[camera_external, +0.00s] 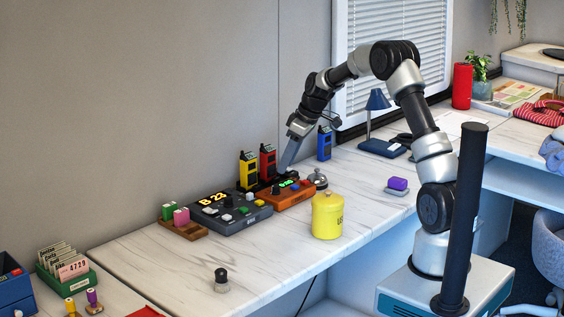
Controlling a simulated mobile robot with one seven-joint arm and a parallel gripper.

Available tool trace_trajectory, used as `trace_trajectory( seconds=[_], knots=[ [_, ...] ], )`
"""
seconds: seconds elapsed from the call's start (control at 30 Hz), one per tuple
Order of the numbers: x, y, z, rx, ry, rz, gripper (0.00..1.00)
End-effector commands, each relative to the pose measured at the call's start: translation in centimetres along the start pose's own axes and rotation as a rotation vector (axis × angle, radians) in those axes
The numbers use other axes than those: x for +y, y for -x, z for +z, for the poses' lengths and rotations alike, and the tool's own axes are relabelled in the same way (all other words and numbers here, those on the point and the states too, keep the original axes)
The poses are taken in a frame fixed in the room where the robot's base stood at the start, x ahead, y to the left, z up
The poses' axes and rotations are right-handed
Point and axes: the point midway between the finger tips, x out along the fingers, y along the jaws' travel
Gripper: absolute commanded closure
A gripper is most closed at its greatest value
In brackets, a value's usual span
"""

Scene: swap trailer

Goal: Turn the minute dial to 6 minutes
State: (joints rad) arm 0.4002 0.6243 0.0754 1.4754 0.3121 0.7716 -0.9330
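My gripper (287,164) points down at the back of an orange control box (283,203) on the white desk. Its fingertips are close to the top of the box, near the green display (288,183); the digits are too small to read surely. I cannot tell whether the fingers touch anything or are open. A dark grey control box (232,217) stands just left, with an amber display (213,200) that seems to read 8 23, plus knobs and buttons. The minute dial is not clearly distinguishable; the gripper may hide part of it.
Yellow (248,171), red (267,161) and blue (324,143) radios stand behind. A silver bell (318,179) and a yellow canister (327,216) stand close to the orange box. A blue lamp (378,115) is further right. The desk front is mostly clear around a small black-topped stamp (221,280).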

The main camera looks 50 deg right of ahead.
Motion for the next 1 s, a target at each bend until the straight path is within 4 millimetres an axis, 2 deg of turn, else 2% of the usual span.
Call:
trace_trajectory(
  seconds=[0.03,0.1,0.3,0.5,0.8,0.87,1.0],
  knots=[
    [-0.1,-1.5,0.1,-0.003,0.001,-0.004,0.60],
    [-0.1,-3.0,0.1,-0.003,0.000,-0.003,0.60],
    [-0.1,-6.3,0.1,-0.001,0.000,-0.003,0.60],
    [0.0,-7.8,0.0,0.000,0.000,-0.001,0.60],
    [0.0,-7.9,0.0,0.001,0.000,0.000,0.60],
    [0.0,-7.9,0.0,0.000,0.000,0.000,0.69],
    [0.0,-7.9,0.0,0.000,0.000,-0.001,0.92]
  ],
)
